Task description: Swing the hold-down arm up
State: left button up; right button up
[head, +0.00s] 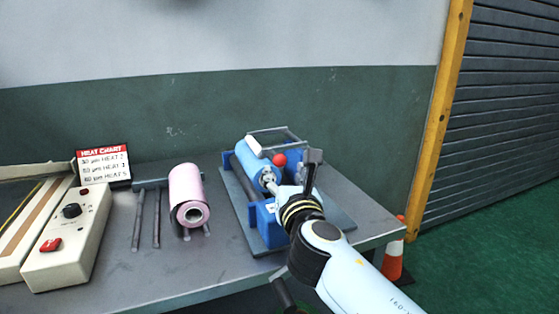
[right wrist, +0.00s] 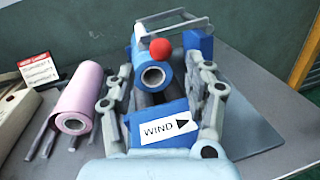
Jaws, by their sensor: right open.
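The hold-down arm is a grey bar frame (head: 283,131) over a blue film roll (head: 252,160) on a blue winder (head: 268,226). A red ball knob (head: 280,159) sits at its near end. In the right wrist view the hold-down arm (right wrist: 172,20) lies across the top of the blue roll (right wrist: 151,78), with the red knob (right wrist: 160,48) above the roll's near end. My right gripper (head: 297,178) is open and empty at the winder's near side. In the right wrist view its fingers (right wrist: 165,76) stand either side of the roll and WIND label, short of the knob. My left gripper is not in view.
A pink film roll (head: 187,186) rests on a rack left of the winder. A control box (head: 68,238) and a heat chart (head: 103,164) stand further left. The grey table (head: 190,260) ends at the right, near an orange cone (head: 393,262). The wall is behind.

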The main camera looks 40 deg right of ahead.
aim_at(281, 165)
jog(key=x, duration=0.7)
jog(key=shift+c, duration=0.2)
jog(key=shift+f, duration=0.1)
grip_shut()
